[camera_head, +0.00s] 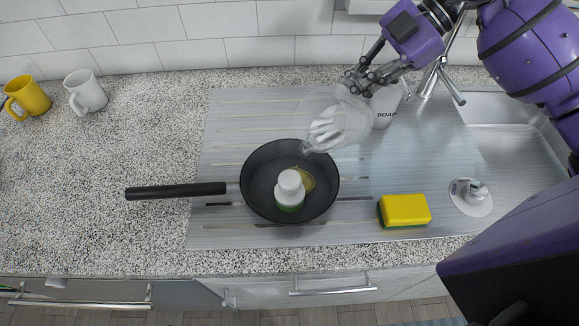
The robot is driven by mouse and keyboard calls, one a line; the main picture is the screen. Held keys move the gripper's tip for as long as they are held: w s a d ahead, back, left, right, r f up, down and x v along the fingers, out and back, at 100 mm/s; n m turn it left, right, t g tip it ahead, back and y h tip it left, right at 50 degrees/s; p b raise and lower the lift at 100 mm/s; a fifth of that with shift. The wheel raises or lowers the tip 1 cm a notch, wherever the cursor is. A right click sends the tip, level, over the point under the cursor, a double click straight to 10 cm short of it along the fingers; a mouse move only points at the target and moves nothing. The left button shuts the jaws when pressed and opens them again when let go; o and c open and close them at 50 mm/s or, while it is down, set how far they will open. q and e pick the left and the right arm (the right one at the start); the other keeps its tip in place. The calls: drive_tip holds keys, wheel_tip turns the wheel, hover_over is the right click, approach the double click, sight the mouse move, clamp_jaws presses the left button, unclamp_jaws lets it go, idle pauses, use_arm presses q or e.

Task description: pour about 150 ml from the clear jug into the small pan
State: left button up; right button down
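The clear jug (343,122) is held tilted above the drainboard, its lip lowered toward the upper right rim of the small dark pan (259,193). My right gripper (362,83) comes in from the upper right and is shut on the jug at its upper right side. The pan lies on the drainboard with its long black handle to the left. A white-topped object with a green base (290,188) stands inside the pan. A yellowish patch shows beside it; I cannot tell whether it is liquid. No clear stream shows at the lip. My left gripper is not in view.
A yellow sponge (405,209) lies right of the pan. The sink (515,140) is further right. Yellow (30,96) and white (87,92) mugs stand far left; the counter between is clear.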

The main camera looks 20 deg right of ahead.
drive_tip(key=shift+s+a+r+h, duration=0.15)
drive_tip(key=shift+s+a+h, duration=0.05)
drive_tip(key=shift+a+h, duration=0.4)
idle(1.2)
drive_tip(key=shift+s+a+r+t+h, duration=0.3)
drive_tip(key=shift+a+r+h, duration=0.15)
drive_tip(key=shift+r+h, duration=0.15)
idle(1.4)
drive_tip(key=shift+w+d+f, duration=0.1)
drive_tip(key=shift+f, duration=0.1)
drive_tip(key=shift+w+d+f+y, duration=0.15)
drive_tip(key=shift+d+f+y, duration=0.25)
drive_tip(key=shift+f+y, duration=0.25)
drive_tip(key=d+y, duration=0.1)
drive_tip(key=g+y, duration=0.1)
drive_tip(key=shift+w+d+r+y+p, duration=0.1)
drive_tip(key=shift+w+d+y+p, duration=0.2)
drive_tip(key=shift+w+d+y, duration=0.2)
drive_tip(key=shift+d+y, duration=0.1)
drive_tip(key=shift+y, duration=0.15)
drive_tip(key=shift+g, duration=0.3)
drive_tip(key=shift+d+r+m+y, duration=0.2)
drive_tip(key=shift+m+y, duration=0.1)
drive_tip(key=shift+y, duration=0.1)
drive_tip(key=shift+w, duration=0.1)
